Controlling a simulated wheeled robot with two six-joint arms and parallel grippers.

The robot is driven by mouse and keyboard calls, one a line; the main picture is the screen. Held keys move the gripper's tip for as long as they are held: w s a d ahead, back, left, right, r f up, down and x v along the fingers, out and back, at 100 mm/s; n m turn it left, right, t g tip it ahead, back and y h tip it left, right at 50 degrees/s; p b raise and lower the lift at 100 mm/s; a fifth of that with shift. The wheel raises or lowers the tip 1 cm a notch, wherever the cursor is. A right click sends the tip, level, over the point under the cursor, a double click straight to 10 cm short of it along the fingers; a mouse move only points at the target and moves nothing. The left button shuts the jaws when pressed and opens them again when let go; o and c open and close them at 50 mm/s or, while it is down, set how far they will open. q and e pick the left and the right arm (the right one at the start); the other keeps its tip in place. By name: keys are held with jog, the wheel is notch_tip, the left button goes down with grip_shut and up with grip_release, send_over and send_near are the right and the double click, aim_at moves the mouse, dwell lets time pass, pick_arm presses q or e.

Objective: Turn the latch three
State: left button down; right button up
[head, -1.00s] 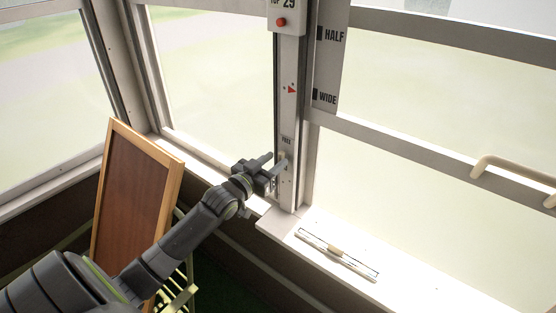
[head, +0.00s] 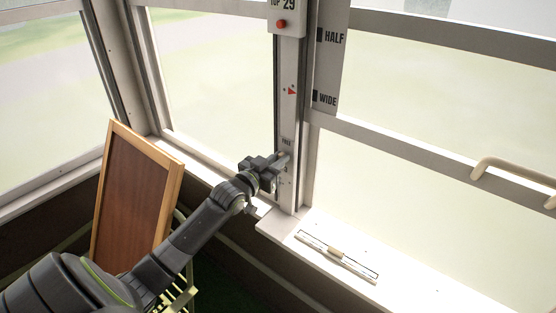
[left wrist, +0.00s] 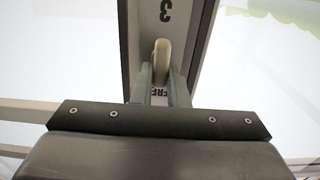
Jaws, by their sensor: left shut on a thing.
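The latch (left wrist: 161,62) is a cream, rounded lever on the white window post (head: 288,115). In the left wrist view it stands between the two grey fingers of my left gripper (left wrist: 161,82), which is shut on it. A black figure 3 is printed on the post just beyond the latch, and part of the word FREE shows below, between the fingers. In the head view my left gripper (head: 284,158) is against the lower part of the post and hides most of the latch. My right gripper is not in view.
A wood-framed brown board (head: 135,200) leans at the left, with a pale green metal frame behind my arm. A slotted fitting (head: 336,255) lies on the white sill. A cream handle (head: 510,170) is on the right window. A HALF/WIDE plate (head: 327,65) stands beside the post.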

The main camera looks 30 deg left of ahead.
pick_arm(q)
jog(key=shift+d+f+m+b, duration=0.25)
jog(key=shift+m+b, duration=1.8)
jog(key=shift+m, duration=0.95)
jog(key=shift+d+f+m+b, duration=0.2)
jog(key=shift+m+b, duration=1.85)
jog(key=shift+m, duration=0.95)
jog(key=shift+d+f+m+b, duration=0.15)
jog(key=shift+f+m+b, duration=0.1)
jog(key=shift+m+b, duration=2.3)
jog(key=shift+m+p, duration=0.45)
jog(key=shift+m, duration=0.1)
jog(key=c, duration=1.4)
grip_release()
jog(key=shift+c, duration=0.2)
jog(key=shift+s, duration=0.2)
